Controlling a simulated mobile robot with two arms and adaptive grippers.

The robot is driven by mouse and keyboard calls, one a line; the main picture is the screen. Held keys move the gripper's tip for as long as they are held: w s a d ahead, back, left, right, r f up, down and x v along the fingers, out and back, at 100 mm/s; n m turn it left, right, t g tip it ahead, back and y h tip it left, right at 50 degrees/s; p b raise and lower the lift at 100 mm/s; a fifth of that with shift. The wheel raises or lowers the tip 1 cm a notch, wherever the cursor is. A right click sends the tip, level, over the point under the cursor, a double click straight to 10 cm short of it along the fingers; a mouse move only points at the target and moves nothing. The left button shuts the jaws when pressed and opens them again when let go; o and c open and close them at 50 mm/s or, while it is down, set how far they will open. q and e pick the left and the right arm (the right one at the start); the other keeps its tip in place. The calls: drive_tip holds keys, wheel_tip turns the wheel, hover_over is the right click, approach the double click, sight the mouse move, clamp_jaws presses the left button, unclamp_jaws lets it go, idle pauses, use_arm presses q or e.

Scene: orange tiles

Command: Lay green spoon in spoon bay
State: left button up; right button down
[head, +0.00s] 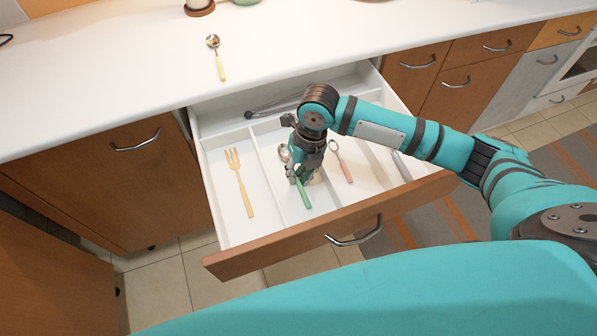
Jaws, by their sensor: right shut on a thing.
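The green spoon (305,196) has a metal bowl and a green handle. It is in the open drawer (226,262), over the compartment just right of the one with the yellow fork. My right gripper (302,178) points down into the drawer and is shut on the green spoon. The gripper hides part of the spoon, and I cannot tell whether the spoon touches the drawer floor. A spoon with a pink handle (344,166) lies to its right. My left gripper is not in view.
A yellow fork (239,182) lies in the left compartment. Metal tongs (270,108) lie in the back compartment. A spoon with a yellow handle (218,60) lies on the white counter (110,85). My right arm covers the drawer's right part.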

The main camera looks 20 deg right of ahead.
drive_tip(key=shift+f, duration=0.25)
drive_tip(key=c, duration=1.4)
unclamp_jaws()
wheel_tip(320, 180, up, 12)
drive_tip(key=d, duration=0.2)
drive_tip(key=shift+d, duration=0.1)
